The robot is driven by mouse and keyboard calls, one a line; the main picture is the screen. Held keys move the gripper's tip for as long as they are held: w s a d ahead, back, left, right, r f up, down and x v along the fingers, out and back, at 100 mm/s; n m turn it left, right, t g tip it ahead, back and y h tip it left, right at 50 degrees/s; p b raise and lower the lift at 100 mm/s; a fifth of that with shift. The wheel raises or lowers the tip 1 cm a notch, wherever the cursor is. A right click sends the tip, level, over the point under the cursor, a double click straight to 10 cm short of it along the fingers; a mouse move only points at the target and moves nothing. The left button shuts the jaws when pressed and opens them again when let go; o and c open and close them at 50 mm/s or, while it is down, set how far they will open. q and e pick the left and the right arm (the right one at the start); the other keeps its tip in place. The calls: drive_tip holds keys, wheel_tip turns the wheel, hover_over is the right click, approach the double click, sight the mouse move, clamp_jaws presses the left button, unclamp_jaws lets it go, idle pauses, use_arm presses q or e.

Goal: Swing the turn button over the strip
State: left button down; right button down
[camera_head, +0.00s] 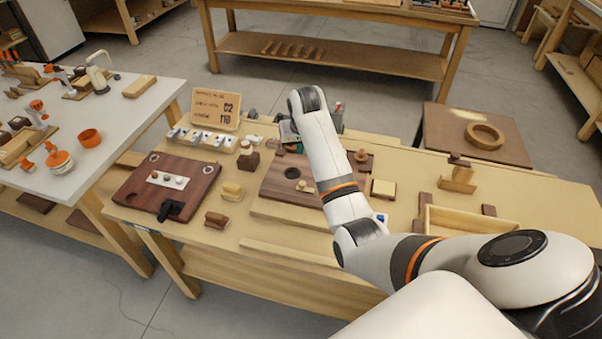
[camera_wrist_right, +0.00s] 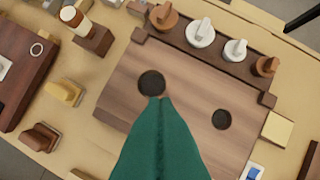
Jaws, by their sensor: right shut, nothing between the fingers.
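The brown wooden board (camera_wrist_right: 125,88) has two dark round holes, and it also shows in the head view (camera_head: 273,185), partly behind my arm. A darker strip (camera_wrist_right: 215,57) runs along its far edge in the right wrist view. On or beside the strip stand a left brown knob-like piece (camera_wrist_right: 164,17), two white knobs (camera_wrist_right: 201,32) and a right brown piece (camera_wrist_right: 267,66). I cannot tell which piece is the turn button. My right gripper (camera_wrist_right: 160,98) has green fingers, shut and empty, with tips appearing by the left hole (camera_wrist_right: 151,83). My left gripper is out of view.
A dark board with a white plate (camera_head: 167,180) and a black fitting (camera_head: 171,210) lies at the bench's left. A sign (camera_head: 215,107), yellow block (camera_head: 232,191) and brown block (camera_head: 216,220) stand nearby. An open wooden tray (camera_head: 470,222) is at the right.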

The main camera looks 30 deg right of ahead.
sight(305, 187)
drive_tip(key=shift+f, duration=0.1)
drive_tip(key=x, duration=0.9)
drive_tip(key=shift+f, duration=0.15)
drive_tip(key=s+p, duration=0.1)
drive_tip(key=p, duration=0.1)
drive_tip(key=s+a+f, duration=0.1)
drive_tip(key=shift+s+p, duration=0.35)
drive_tip(key=shift+p, duration=0.05)
drive_tip(key=shift+s+a, duration=0.15)
drive_tip(key=shift+s, duration=0.25)
drive_tip(key=shift+f, duration=0.1)
